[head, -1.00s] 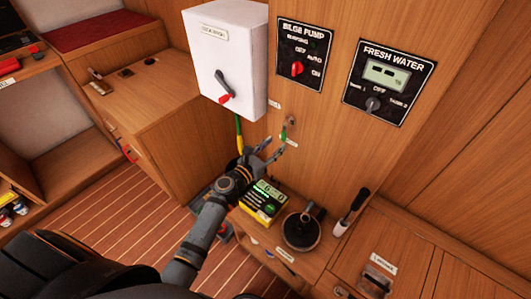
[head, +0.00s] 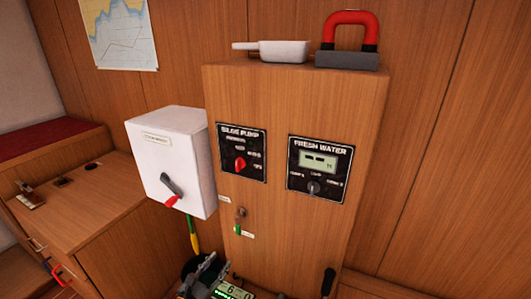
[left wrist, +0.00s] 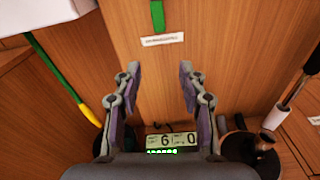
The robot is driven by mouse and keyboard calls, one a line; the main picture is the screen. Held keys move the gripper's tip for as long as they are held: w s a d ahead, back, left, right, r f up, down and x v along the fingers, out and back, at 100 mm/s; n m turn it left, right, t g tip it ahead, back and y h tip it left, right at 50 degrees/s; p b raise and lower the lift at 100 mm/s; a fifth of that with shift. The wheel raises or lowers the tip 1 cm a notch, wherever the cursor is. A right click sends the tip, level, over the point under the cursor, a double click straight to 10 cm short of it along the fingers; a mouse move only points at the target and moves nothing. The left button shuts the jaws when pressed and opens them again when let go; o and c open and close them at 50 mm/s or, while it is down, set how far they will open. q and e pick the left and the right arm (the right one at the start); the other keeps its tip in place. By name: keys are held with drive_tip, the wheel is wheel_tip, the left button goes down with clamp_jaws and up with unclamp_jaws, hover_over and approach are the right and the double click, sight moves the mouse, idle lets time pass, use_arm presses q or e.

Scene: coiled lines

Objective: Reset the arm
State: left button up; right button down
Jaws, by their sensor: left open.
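My left gripper (left wrist: 158,80) is open and empty in the left wrist view. Its two fingers stand apart in front of the wooden panel, with a small white label (left wrist: 163,40) beyond them. In the head view only part of the left gripper (head: 203,275) shows, at the bottom edge, below the white switch box (head: 172,160). A device with a lit display (head: 232,291) is beside it, and its digits (left wrist: 172,141) show in the left wrist view between the fingers. My right gripper is in neither view.
The bilge pump panel (head: 241,152) and fresh water panel (head: 319,170) are on the wooden column. A white scoop-like item (head: 280,50) and a red-handled grey block (head: 347,58) lie on top. A yellow-green cable (head: 192,232) hangs below the switch box. A wooden counter (head: 80,205) is at left.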

use_arm(q)
drive_tip(key=s+a+f+m+g+y+p, duration=0.2)
drive_tip(key=s+f+m+g, duration=0.2)
drive_tip(key=s+f+m, duration=0.55)
drive_tip(key=s+a+f+m+g+y+p, duration=0.25)
drive_tip(key=s+f+m, duration=0.2)
drive_tip(key=f, duration=0.95)
drive_tip(key=s+a+f+m+g+p, duration=0.1)
drive_tip(key=s+f+m, duration=0.3)
drive_tip(key=s, duration=0.6)
drive_tip(key=s+a+f+m+g+y+p, duration=0.1)
drive_tip(key=s+a+f+m+g+p, duration=0.1)
drive_tip(key=s+m, duration=0.5)
drive_tip(key=s+a+f+m+g+y+p, duration=0.1)
drive_tip(key=s+f+m+g, duration=0.4)
drive_tip(key=s, duration=0.7)
drive_tip(key=shift+s+a+f+m+p, duration=0.3)
drive_tip(key=shift+s+f+m, duration=0.1)
drive_tip(key=shift+m, duration=0.2)
